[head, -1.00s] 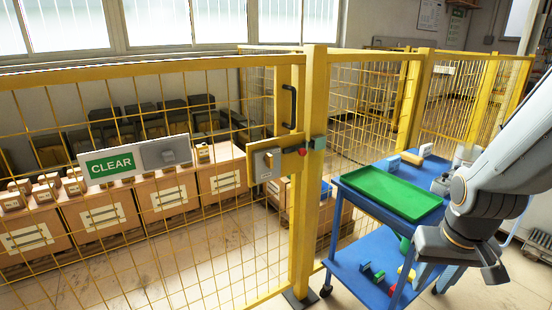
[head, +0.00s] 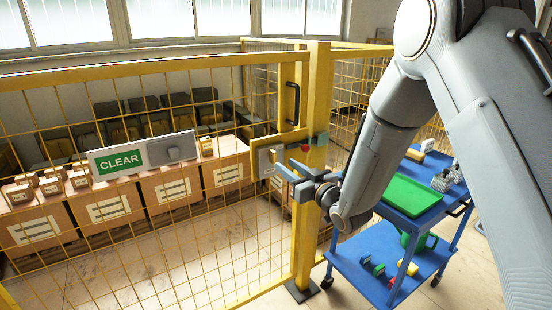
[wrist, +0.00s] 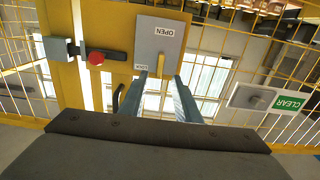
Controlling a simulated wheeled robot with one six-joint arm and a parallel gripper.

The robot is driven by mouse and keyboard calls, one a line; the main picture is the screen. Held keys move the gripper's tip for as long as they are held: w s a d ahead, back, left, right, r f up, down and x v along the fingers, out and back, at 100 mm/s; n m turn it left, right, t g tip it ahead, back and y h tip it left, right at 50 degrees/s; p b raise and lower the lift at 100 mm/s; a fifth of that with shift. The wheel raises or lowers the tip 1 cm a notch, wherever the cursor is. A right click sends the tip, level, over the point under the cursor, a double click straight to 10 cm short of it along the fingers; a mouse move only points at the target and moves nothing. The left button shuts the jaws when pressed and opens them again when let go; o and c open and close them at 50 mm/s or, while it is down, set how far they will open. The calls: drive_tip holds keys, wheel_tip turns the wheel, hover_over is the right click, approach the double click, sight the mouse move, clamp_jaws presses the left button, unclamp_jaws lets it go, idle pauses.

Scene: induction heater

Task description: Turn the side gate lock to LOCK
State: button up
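The side gate lock is a grey box (head: 266,158) on a yellow plate at the gate post. In the wrist view the grey lock plate (wrist: 150,30) appears upside down, with an OPEN label (wrist: 167,32) and a LOCK label (wrist: 141,67). A small yellow lever (wrist: 161,64) stands out from it, close to upright in the picture, its pointing unclear. My gripper (head: 279,164) is in front of the lock. In the wrist view its two fingers (wrist: 162,77) are apart, with the lever seen between their tips. Contact cannot be told.
The yellow post (head: 314,220) is close to my arm. A blue cart (head: 350,270) with a green tray (head: 398,198) stands right. A CLEAR sign (head: 121,161) hangs left.

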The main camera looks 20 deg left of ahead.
sight(276, 158)
drive_tip(key=p+x, duration=0.1)
drive_tip(key=x, duration=0.6)
drive_tip(key=shift+w, duration=0.1)
clamp_jaws()
